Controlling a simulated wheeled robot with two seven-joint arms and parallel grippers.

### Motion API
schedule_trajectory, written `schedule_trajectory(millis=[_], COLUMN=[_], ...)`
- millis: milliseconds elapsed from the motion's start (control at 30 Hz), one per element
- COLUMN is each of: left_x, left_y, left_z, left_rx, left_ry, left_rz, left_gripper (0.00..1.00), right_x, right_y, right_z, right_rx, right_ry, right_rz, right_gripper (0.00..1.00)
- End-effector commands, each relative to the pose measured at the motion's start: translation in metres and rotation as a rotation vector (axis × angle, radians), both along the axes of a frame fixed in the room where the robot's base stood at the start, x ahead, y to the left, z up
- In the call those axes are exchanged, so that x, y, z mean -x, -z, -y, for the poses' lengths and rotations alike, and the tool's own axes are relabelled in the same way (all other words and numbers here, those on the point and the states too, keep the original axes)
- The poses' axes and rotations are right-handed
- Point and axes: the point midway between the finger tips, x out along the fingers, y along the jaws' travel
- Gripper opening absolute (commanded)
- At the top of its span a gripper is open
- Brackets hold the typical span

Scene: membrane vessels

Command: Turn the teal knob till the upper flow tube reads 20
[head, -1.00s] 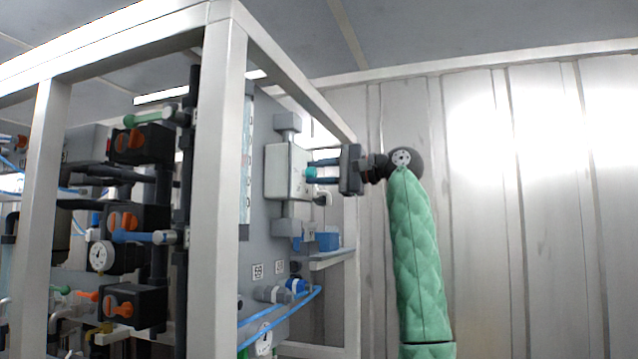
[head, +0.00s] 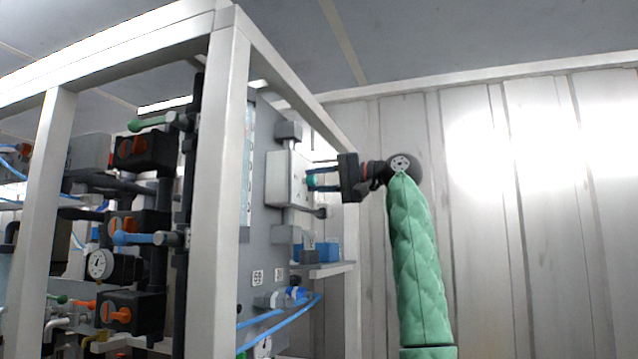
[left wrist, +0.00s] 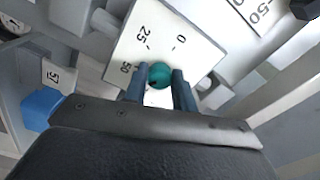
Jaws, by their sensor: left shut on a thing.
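The teal knob (head: 311,181) sits on the face of a pale box (head: 284,180) on the grey panel. In the left wrist view the knob (left wrist: 160,75) is in front of a white dial plate (left wrist: 185,42) marked 0, 25 and 50. My left gripper (head: 315,179) is shut on the knob, with one dark finger on either side of it, also in the left wrist view (left wrist: 159,80). A pale, scaled strip (head: 249,150), perhaps a flow tube, shows edge-on behind the frame post; its reading is too small to tell. My right gripper is out of view.
A white metal frame post (head: 229,200) stands left of the panel. Blue hoses (head: 285,315) and a blue block (head: 320,252) on a ledge lie below the knob. Valves with orange handles (head: 122,225) are at left. The wall side at right is open.

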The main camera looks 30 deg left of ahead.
Motion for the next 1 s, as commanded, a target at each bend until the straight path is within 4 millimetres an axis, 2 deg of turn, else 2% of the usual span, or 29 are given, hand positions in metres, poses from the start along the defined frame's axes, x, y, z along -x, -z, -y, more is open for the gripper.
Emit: schedule_trajectory(millis=[367,400,467,500,833,1000], left_x=[0.0,0.0,0.0,0.0,-0.001,-0.003], left_y=[0.004,0.004,0.003,0.003,0.002,0.002], left_z=[0.0,0.0,0.0,0.0,0.001,0.011], left_rx=[0.005,0.004,0.004,0.004,0.001,0.001], left_ry=[-0.002,-0.003,-0.002,-0.002,-0.001,0.0], left_rz=[0.002,0.002,0.002,0.002,0.002,0.001], left_gripper=[0.04,0.35,0.46,0.49,0.49,0.49], right_x=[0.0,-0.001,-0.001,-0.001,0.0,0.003], right_y=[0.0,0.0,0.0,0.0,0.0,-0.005], right_z=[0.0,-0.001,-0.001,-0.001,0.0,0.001], right_rx=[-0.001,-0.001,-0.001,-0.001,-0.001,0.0], right_ry=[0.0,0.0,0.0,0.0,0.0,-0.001], right_rz=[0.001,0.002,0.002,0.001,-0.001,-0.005], right_gripper=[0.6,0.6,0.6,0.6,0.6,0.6])
